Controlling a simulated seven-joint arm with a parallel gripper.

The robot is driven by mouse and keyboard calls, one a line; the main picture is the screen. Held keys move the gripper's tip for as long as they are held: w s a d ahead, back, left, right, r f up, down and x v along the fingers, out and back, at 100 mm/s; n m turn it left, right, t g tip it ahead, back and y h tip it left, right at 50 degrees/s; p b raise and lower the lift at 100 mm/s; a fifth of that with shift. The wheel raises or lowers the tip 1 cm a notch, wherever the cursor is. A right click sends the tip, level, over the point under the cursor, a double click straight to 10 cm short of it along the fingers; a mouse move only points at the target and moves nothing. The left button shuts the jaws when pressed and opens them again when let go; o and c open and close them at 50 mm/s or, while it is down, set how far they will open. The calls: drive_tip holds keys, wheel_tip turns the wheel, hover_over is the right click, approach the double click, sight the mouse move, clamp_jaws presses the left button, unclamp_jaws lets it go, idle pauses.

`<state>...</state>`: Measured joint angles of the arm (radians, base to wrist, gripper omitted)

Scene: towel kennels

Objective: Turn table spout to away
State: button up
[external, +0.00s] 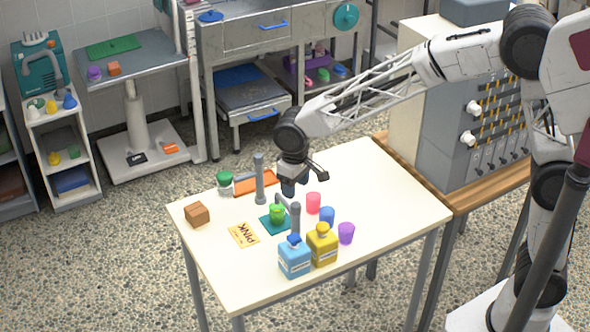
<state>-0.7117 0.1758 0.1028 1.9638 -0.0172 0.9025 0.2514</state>
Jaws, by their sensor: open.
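A pale cream table (390,190) carries two grey upright posts, one further back (260,180) and one nearer the front (295,217). A small grey arm that looks like the spout (281,200) shows between them, partly hidden by my gripper and a green cup (277,213). I cannot tell clearly which way it points. The green cup stands on a teal mat (267,223). My gripper (303,182) is open, pointing down just above and behind the spout area. It appears empty; contact with the spout cannot be made out.
Pink (313,203), blue (327,217) and purple (346,233) cups stand right of the posts. Blue (294,258) and yellow (322,245) bottles stand in front. The table's right side is clear.

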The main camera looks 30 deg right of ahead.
sight(296, 204)
drive_tip(key=shift+f, duration=0.15)
drive_tip(key=shift+d+f, duration=0.1)
drive_tip(key=shift+f, duration=3.7)
clamp_jaws()
